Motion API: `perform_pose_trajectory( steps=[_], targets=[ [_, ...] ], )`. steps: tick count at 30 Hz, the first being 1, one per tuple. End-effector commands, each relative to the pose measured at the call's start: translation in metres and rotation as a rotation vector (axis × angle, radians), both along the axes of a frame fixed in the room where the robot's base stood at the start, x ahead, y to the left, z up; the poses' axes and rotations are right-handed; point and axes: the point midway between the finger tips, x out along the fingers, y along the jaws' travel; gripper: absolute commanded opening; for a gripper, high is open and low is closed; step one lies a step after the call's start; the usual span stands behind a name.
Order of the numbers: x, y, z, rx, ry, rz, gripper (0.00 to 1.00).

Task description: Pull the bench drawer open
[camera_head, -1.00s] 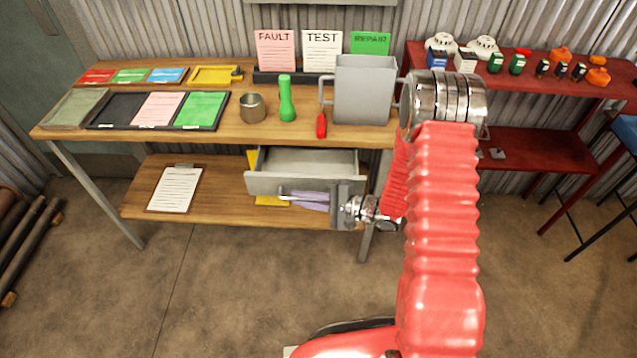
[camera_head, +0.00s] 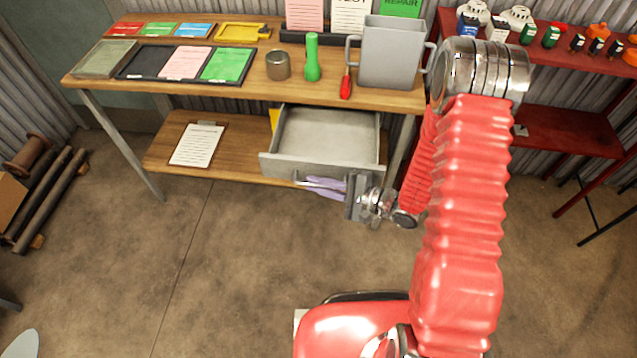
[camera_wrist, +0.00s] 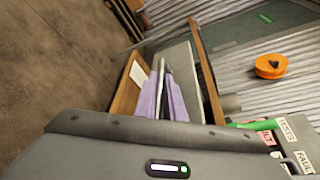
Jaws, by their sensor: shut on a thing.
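The bench drawer (camera_head: 326,132) is a grey metal tray under the right part of the wooden bench (camera_head: 200,92). It stands well out from the bench, and the inside that shows is empty. Its handle (camera_head: 303,180) is a thin metal bar on the front face. My gripper (camera_head: 322,187) is at this handle, with its lavender fingers shut on the bar. In the wrist view, the bar (camera_wrist: 163,85) lies between the two lavender fingers (camera_wrist: 165,100).
A metal cup (camera_head: 278,65), green torch (camera_head: 312,58), red screwdriver (camera_head: 346,87) and grey bin (camera_head: 390,58) stand or lie on the bench above. A clipboard (camera_head: 197,145) lies on the lower shelf. A red shelf unit (camera_head: 570,130) stands at right. The floor in front is clear.

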Motion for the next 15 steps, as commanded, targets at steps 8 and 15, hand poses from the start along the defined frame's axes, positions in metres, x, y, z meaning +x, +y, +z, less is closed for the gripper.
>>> perform_pose_trajectory(
  steps=[8, 15],
  targets=[
    [0.0004, -0.0024, -0.0016, -0.003, 0.004, -0.006, 0.25],
    [0.0008, -0.0032, -0.0007, -0.002, 0.002, -0.006, 0.28]
  ],
)
